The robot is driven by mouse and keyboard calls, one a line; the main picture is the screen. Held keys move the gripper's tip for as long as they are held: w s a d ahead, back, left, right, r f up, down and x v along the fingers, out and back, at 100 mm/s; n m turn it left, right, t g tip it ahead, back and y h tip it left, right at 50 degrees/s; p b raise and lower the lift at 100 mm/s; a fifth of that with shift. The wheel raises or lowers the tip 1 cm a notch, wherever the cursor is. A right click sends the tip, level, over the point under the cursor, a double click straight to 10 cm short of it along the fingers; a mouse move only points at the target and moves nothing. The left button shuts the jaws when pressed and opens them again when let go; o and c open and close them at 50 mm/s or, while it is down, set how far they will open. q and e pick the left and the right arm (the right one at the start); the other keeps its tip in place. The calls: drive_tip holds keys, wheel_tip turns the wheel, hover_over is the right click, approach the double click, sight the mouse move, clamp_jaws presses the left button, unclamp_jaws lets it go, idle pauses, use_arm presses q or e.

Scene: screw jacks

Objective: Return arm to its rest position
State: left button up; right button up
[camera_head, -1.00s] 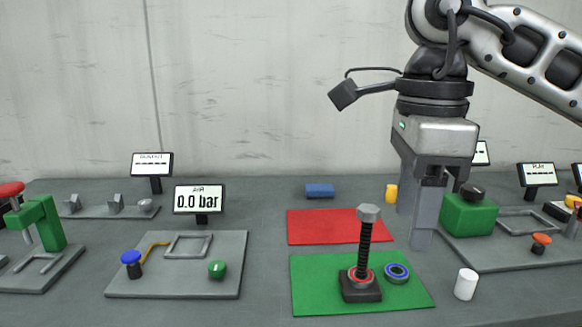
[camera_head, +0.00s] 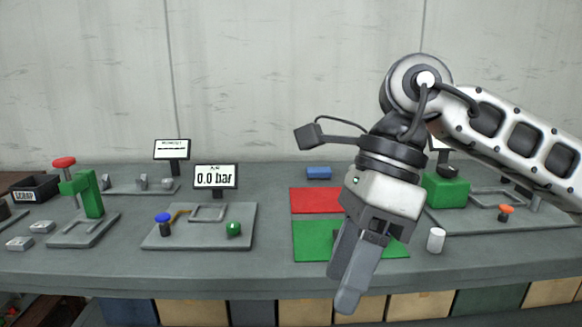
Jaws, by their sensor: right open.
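My right gripper (camera_head: 352,276) is in the middle right of the head view, close to the camera and tilted down to the left. Its two fingers are apart and nothing shows between them. It hangs in front of the green mat (camera_head: 312,242) and hides much of it. The screw jack that stood on the green mat earlier does not show now; it is likely behind the gripper, but I cannot see it. My left gripper is not in view.
The red mat (camera_head: 314,201), a blue block (camera_head: 318,173) and a white cylinder (camera_head: 436,240) are near the arm. A green block (camera_head: 446,189) stands on the right plate. The gauge display (camera_head: 216,177) reads 0.0 bar. A green press (camera_head: 88,195) stands left. The table's front edge (camera_head: 230,285) shows.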

drive_tip(key=s+a+m+g+y, duration=0.3)
drive_tip(key=s+a+g+y, duration=0.35)
drive_tip(key=a+y, duration=0.45)
drive_tip(key=w+d+m+t+y, duration=0.2)
drive_tip(key=w+m+t+y, duration=0.25)
drive_tip(key=m+t, duration=0.55)
drive_tip(key=w+d+m+t+y, duration=0.2)
drive_tip(key=w+m+t+y, duration=0.25)
drive_tip(key=m+t, duration=0.55)
drive_tip(key=w+d+f+m+t+h, duration=0.2)
drive_tip(key=f+m+t+h, duration=0.25)
drive_tip(key=m, duration=0.35)
drive_tip(key=w+d+f+m+t+h, duration=0.25)
drive_tip(key=f+m+h, duration=0.25)
drive_tip(key=m, duration=0.3)
drive_tip(key=s+d+f+m+g+h, duration=0.2)
drive_tip(key=s+d+f+m+h, duration=0.1)
drive_tip(key=f, duration=0.6)
drive_tip(key=s+d+f+m+g+h, duration=0.2)
drive_tip(key=s+d+f+m+h, duration=0.2)
drive_tip(key=f, duration=0.4)
drive_tip(key=s+d+f+m+g+h, duration=0.2)
drive_tip(key=s+d+f+m+h, duration=0.1)
drive_tip(key=f, duration=0.6)
drive_tip(key=s+m+h, duration=0.1)
drive_tip(key=s+m, duration=0.1)
drive_tip(key=s, duration=0.1)
drive_tip(key=shift+s+d+f+g, duration=0.2)
drive_tip(key=shift+d+f+g, duration=0.1)
drive_tip(key=shift+f+g, duration=0.05)
